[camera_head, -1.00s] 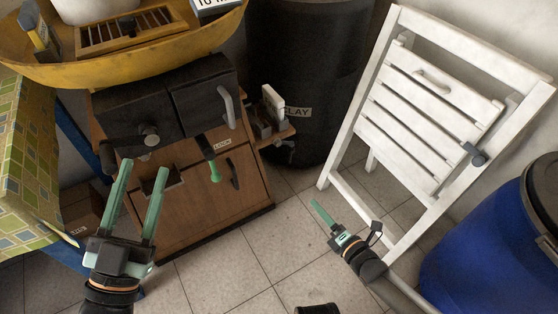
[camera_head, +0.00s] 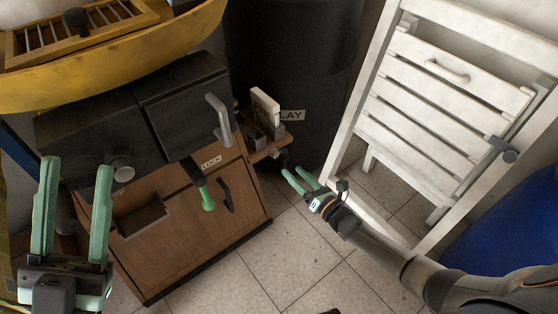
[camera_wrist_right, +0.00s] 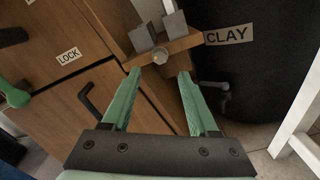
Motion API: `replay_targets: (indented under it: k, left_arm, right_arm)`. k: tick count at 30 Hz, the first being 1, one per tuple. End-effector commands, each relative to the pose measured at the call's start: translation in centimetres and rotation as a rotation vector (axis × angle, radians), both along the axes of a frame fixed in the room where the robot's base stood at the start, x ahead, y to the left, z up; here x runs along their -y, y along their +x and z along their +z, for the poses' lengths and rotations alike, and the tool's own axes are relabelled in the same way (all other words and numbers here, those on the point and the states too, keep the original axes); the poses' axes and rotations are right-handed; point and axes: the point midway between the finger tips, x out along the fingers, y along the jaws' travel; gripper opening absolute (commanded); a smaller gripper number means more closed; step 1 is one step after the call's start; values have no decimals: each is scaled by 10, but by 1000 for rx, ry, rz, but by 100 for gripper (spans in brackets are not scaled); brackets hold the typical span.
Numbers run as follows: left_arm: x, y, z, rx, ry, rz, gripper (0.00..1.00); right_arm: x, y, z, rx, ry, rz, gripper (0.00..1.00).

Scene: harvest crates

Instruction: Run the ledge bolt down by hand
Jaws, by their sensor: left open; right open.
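A small wooden ledge (camera_head: 262,153) sticks out from the right side of the cabinet; it also shows in the right wrist view (camera_wrist_right: 182,46). A small round pale piece, which looks like the bolt (camera_wrist_right: 159,56), sits at the ledge's near edge, just beyond my right fingertips in the picture. Its thread and depth cannot be made out. My right gripper (camera_head: 291,171) is open and empty, below and right of the ledge, pointing at it. In the right wrist view its fingers (camera_wrist_right: 159,75) stand either side of the bolt's line, apparently short of it. My left gripper (camera_head: 77,165) is open and empty before the cabinet.
Grey blocks and a white block (camera_head: 265,103) stand on the ledge. The dark CLAY barrel (camera_head: 290,60) is close behind, with a black tap (camera_wrist_right: 223,97). The cabinet (camera_head: 190,240) has a green-tipped lever (camera_head: 206,198). A white folding chair (camera_head: 400,120) stands right. Tiled floor is clear between.

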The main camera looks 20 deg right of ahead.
Motion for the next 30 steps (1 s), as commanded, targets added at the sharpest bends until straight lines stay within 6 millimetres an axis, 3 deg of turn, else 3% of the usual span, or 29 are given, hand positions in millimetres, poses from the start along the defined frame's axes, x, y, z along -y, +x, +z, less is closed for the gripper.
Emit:
replay_targets:
  k: [6,12,25,30]
  left_arm:
    - [2,1,-24,-17,-14,-21,50]
    - [3,2,-36,-31,-22,-32,50]
    - [3,2,-38,-35,-22,-37,50]
    - [4,2,-38,-34,-21,-37,50]
  right_arm:
    - [-16,42,-4,2,2,1,60]
    - [-24,65,-2,1,1,0,60]
    - [-27,72,0,-2,0,0,60]
    - [-26,72,0,0,1,0,41]
